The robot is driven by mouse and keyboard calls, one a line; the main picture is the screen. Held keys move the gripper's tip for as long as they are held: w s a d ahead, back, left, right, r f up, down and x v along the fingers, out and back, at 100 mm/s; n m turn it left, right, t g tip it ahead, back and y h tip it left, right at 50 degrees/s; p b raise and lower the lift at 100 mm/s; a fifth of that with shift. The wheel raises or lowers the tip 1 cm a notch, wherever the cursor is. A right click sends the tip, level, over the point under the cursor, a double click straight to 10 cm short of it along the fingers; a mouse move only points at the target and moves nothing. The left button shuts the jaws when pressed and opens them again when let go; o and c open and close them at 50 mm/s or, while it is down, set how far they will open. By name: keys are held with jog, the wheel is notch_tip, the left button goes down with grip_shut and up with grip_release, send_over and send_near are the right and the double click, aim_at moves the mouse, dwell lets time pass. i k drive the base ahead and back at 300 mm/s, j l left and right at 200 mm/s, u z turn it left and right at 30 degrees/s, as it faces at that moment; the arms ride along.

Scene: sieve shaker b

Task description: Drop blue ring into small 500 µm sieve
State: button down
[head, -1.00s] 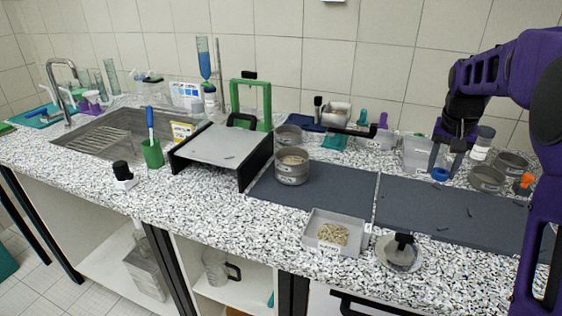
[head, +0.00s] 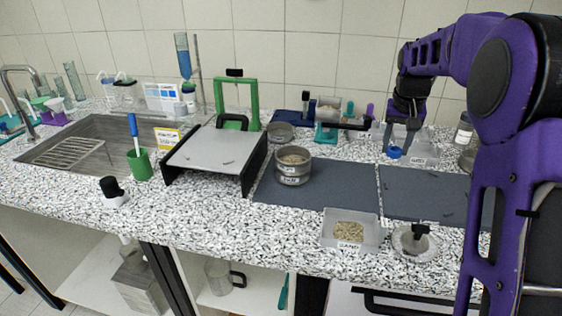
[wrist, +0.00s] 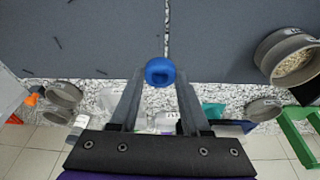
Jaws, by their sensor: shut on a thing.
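My gripper (head: 396,146) is shut on the blue ring (head: 395,153), above the back of the dark mats near the gap between them. In the wrist view the blue ring (wrist: 160,72) sits between the fingertips. A stack of grey sieves with grains (head: 293,168) stands on the left mat, left of my gripper; it also shows in the wrist view (wrist: 290,58). A smaller sieve (head: 281,131) stands behind the stack. Two more sieves (wrist: 62,94) show at the left of the wrist view. The sieve labels are too small to read, so I cannot tell which is 500 µm.
A clear bin (head: 420,160) stands behind my gripper. A tray of grains (head: 352,230) and a black-handled lid (head: 415,240) are at the front edge. A green frame (head: 237,98) stands at the back. The dark mat (head: 340,188) right of the stack is free.

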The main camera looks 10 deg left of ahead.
aim_at(293, 163)
jog(key=j, duration=1.35)
